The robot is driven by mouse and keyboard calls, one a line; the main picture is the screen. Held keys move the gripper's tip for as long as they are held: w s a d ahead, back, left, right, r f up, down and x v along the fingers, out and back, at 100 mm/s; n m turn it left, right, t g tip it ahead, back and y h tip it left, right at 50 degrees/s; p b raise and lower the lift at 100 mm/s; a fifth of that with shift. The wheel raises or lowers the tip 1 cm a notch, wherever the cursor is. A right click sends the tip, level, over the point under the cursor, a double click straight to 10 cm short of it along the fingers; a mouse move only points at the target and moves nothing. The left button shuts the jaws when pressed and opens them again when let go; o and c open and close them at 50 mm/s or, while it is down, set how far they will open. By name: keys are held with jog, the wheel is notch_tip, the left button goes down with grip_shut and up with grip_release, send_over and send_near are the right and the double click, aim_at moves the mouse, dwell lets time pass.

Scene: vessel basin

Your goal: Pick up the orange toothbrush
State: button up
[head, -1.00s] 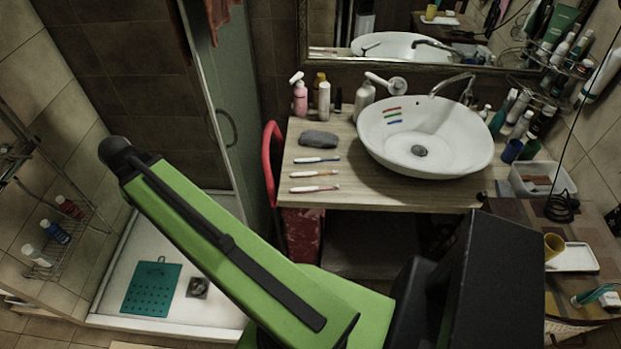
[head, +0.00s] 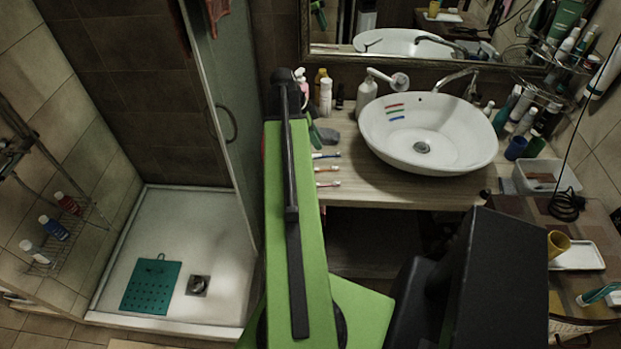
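Several toothbrushes lie on the wooden counter left of the basin, partly hidden by my green arm; only their right ends show. The middle one (head: 328,168) looks orange, though its colour is hard to make out at this size. The far toothbrush (head: 327,155) looks blue and the near one (head: 328,184) reddish. My raised arm stands between the camera and the left part of the counter. My gripper cannot be made out; it is hidden behind the arm.
The white basin (head: 470,150) has red, green and blue streaks inside its left wall. Bottles, including a white one (head: 326,98), stand along the counter's back, below the mirror. A grey object (head: 329,136) is partly covered. A glass shower door (head: 215,110) stands left.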

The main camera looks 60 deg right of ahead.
jog(key=b, duration=0.8)
send_over(333, 168)
jog(key=w+a, duration=0.1)
jog(key=w, duration=0.2)
notch_tip(333, 168, down, 9)
jog(key=shift+s+a+f, duration=0.15)
jog(key=shift+f, duration=0.05)
jog(key=shift+s+r, duration=0.1)
jog(key=b+x, duration=0.4)
jog(key=x, duration=0.1)
jog(key=shift+s+b, duration=0.1)
jog(key=shift+b, duration=0.25)
grip_shut()
